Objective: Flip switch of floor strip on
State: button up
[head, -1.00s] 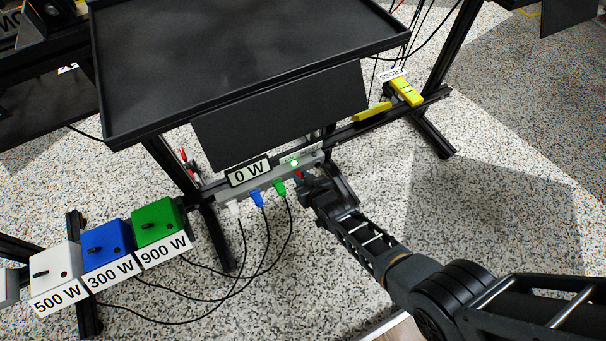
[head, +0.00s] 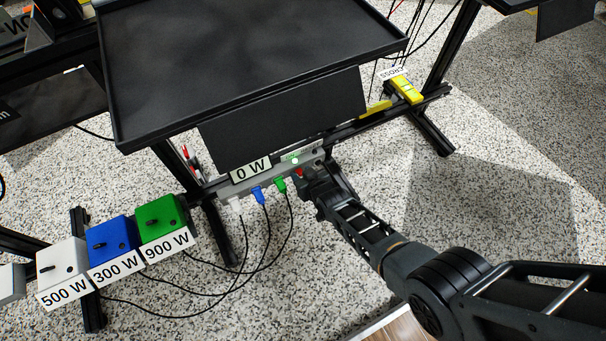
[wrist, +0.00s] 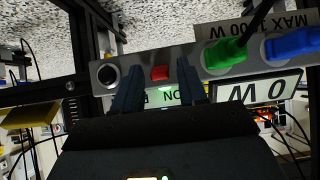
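The floor strip (head: 222,192) is a grey bar below the black tray table, with a "0 W" display (head: 251,169) and white, blue and green plugs. Its small red switch (head: 299,172) sits near the right end, beside my gripper (head: 306,184). In the wrist view the red switch (wrist: 160,73) shows between the two dark fingers of my gripper (wrist: 158,84), which stand apart with nothing held. A lit green label reading "ON" (wrist: 168,96) is partly hidden by the fingers. I cannot tell whether the fingers touch the strip.
White, blue and green load boxes (head: 110,243) stand at left, their black cables looping to the strip. The black tray table (head: 250,70) overhangs the strip. A yellow device (head: 406,90) sits on the rail at right. The speckled floor right of my arm is clear.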

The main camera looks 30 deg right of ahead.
jog(key=shift+o, duration=0.3)
jog(key=p+v, duration=0.5)
jog(key=v, duration=0.2)
jog(key=shift+s+r, duration=0.3)
